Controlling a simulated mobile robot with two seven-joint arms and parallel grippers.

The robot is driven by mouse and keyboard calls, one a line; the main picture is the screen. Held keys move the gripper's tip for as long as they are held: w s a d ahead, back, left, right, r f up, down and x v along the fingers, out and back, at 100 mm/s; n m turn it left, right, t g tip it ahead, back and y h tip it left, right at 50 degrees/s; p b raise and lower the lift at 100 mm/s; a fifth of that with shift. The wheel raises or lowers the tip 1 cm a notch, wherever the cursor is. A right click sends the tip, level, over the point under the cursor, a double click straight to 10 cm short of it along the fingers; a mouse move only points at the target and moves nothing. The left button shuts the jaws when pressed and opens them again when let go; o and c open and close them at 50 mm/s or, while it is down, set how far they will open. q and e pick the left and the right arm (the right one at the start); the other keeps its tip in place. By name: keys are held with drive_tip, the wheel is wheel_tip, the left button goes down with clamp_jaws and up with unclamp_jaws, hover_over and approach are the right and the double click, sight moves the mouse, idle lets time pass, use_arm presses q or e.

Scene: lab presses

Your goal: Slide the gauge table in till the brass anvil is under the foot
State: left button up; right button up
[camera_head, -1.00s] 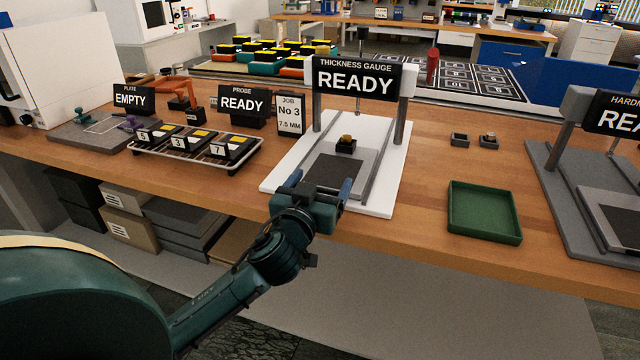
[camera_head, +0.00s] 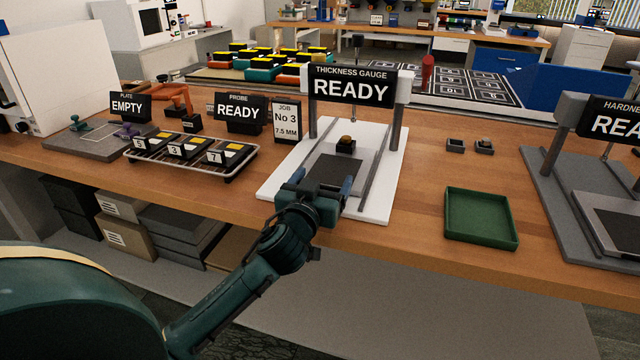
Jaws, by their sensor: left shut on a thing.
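The gauge table (camera_head: 340,174), a grey slide with a dark pad, lies between two rails on the white base of the thickness gauge. The brass anvil (camera_head: 347,138) sits on a small black block at the table's far part. It stands in front of the gauge's crossbar and below the READY sign (camera_head: 352,87). The foot is hard to make out in this view; the sign covers part of its stem. My left gripper (camera_head: 318,192) is at the table's near end, shut on it; the gripper hides the held part. My right gripper is not in view.
A rack (camera_head: 191,158) of numbered blocks stands left of the gauge. The gauge's posts (camera_head: 395,128) flank the slide. Bare bench lies between base and tray.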

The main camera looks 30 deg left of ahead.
use_arm(q)
drive_tip(key=o, duration=1.1)
drive_tip(key=shift+d, duration=0.1)
drive_tip(key=b+v, duration=0.1)
drive_tip(key=v, duration=1.2)
drive_tip(key=shift+s, duration=0.1)
